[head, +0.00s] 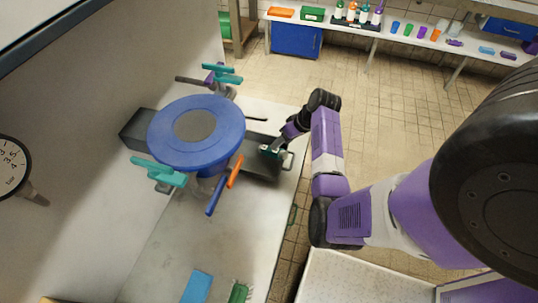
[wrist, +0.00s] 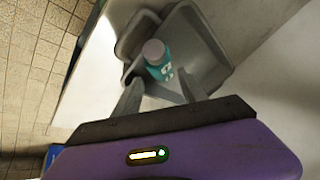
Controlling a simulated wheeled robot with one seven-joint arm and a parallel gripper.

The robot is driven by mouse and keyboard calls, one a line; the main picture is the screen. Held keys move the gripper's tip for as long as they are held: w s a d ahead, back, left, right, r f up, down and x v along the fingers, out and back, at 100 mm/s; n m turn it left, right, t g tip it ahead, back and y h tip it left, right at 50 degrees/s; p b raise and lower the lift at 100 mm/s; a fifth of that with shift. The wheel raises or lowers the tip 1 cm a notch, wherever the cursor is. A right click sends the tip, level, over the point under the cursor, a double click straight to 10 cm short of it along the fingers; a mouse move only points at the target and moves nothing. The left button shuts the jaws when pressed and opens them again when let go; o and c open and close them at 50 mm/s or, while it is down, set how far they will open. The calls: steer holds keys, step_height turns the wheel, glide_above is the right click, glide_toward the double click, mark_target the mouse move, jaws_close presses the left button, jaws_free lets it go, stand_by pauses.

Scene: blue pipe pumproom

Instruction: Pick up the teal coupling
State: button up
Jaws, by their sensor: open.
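The teal coupling (wrist: 160,66), a short teal cylinder with a grey top and a pale mark on its side, stands in a dark grey tray (wrist: 212,45) in the wrist view. My gripper (wrist: 159,77) is open, with its two grey fingers pointing at the coupling, one toward each side. No grip on it shows, and I cannot tell whether either finger touches it. In the head view my gripper (head: 279,153) is at the right end of the dark tray (head: 262,168), where a small teal patch shows; the coupling is mostly hidden there.
A large blue disc (head: 225,125) on a pipe assembly with teal, orange and blue handles stands left of my gripper on the pale bench (head: 215,245). A blue block (head: 196,287) lies near the front. A far shelf (head: 385,32) holds bottles and cups. Tiled floor lies between.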

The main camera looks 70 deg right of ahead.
steer(key=shift+w+a+f, duration=0.1)
steer(key=shift+a+f, duration=0.05)
steer(key=shift+f, duration=0.1)
steer(key=x, duration=0.7)
steer(key=shift+w+f, duration=0.1)
steer(key=shift+w, duration=0.05)
steer(key=shift+c, duration=0.2)
jaws_close()
